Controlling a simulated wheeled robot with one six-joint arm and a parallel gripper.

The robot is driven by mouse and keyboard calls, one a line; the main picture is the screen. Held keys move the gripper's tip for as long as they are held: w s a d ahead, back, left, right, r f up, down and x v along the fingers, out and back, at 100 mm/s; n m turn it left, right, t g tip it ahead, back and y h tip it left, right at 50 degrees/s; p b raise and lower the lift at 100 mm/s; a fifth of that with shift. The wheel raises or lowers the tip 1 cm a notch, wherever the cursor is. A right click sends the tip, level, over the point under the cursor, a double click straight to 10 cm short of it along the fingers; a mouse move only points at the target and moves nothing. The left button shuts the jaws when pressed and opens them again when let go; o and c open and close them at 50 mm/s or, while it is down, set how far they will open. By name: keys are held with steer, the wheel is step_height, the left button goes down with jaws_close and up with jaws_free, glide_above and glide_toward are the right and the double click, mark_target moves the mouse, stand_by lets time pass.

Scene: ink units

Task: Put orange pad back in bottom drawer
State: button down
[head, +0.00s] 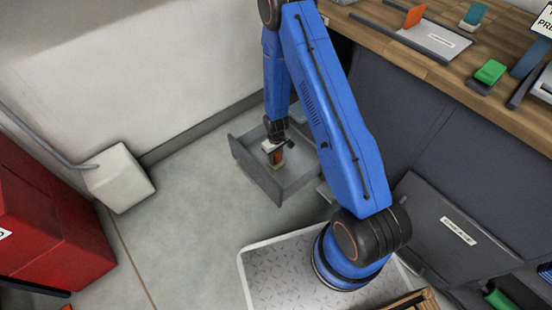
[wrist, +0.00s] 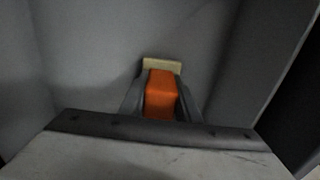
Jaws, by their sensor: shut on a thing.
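The orange pad (head: 278,159) is an orange block with a cream strip along one end. It is between the fingers of my gripper (head: 276,152), inside the outline of the open grey drawer (head: 258,172), low by the floor. In the wrist view the orange pad (wrist: 161,95) is gripped on both sides by the dark fingers of my gripper (wrist: 161,100), with the drawer's grey interior (wrist: 90,60) around it. I cannot tell whether the pad touches the drawer's floor.
The wooden worktop (head: 400,60) at upper right carries another orange block (head: 414,16), a green block (head: 490,72) and a teal block (head: 476,13). A red cabinet (head: 50,225) and a white box (head: 120,180) stand at left. Open floor (head: 190,220) lies between them and the drawer.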

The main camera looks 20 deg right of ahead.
steer(key=shift+f, duration=0.1)
steer(key=c, duration=1.3)
jaws_free()
steer(key=shift+c, duration=0.2)
step_height(320, 180, up, 13)
steer(key=shift+f, duration=0.2)
steer(key=s+d+r+m+t, duration=0.15)
steer(key=s+r, duration=0.25)
steer(key=r, duration=1.2)
steer(key=s+d+r+m+t, duration=0.15)
steer(key=s+r, duration=0.25)
steer(key=r, duration=1.1)
steer(key=s+d+r+t, duration=0.1)
steer(key=s+r, duration=0.6)
steer(key=s, duration=0.5)
steer(key=s+d+r+m, duration=0.1)
steer(key=s+d+r, duration=0.1)
steer(key=s+r, duration=0.6)
steer(key=s, duration=0.4)
steer(key=shift+s+r+m+t, duration=0.15)
steer(key=shift+r+m+t, duration=0.15)
steer(key=shift+t, duration=0.1)
